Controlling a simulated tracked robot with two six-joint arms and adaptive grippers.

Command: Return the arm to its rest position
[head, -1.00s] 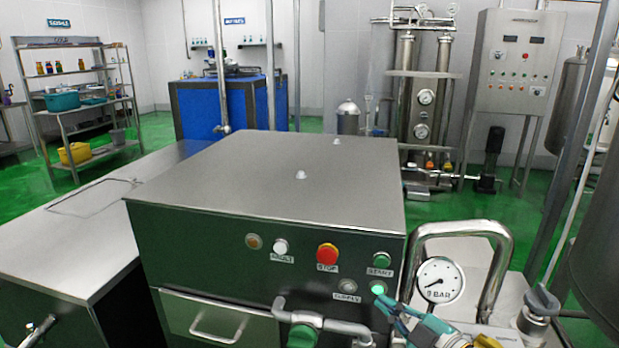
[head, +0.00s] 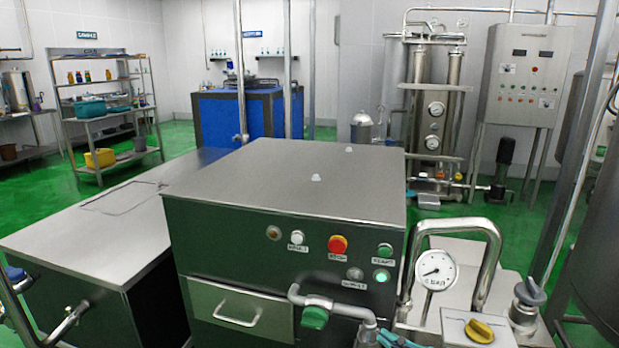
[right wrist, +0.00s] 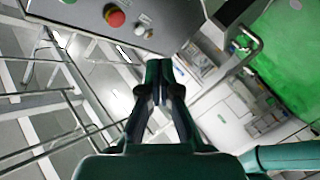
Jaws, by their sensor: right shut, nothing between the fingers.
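My right gripper (head: 388,340) shows only as a few teal parts at the bottom edge of the head view, in front of the machine cabinet (head: 290,225). In the right wrist view my right gripper (right wrist: 158,72) has its dark green fingers together at the tips, with nothing held between them. The cabinet's control panel with the red stop button (right wrist: 115,17) is above the fingers there, apart from them. In the head view the red stop button (head: 338,244) is on the cabinet front. My left gripper does not show.
A pressure gauge (head: 436,270) and a curved steel pipe (head: 492,240) stand right of the cabinet. A yellow knob (head: 480,331) sits on a box at the bottom right. Green floor (head: 330,131) is open behind.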

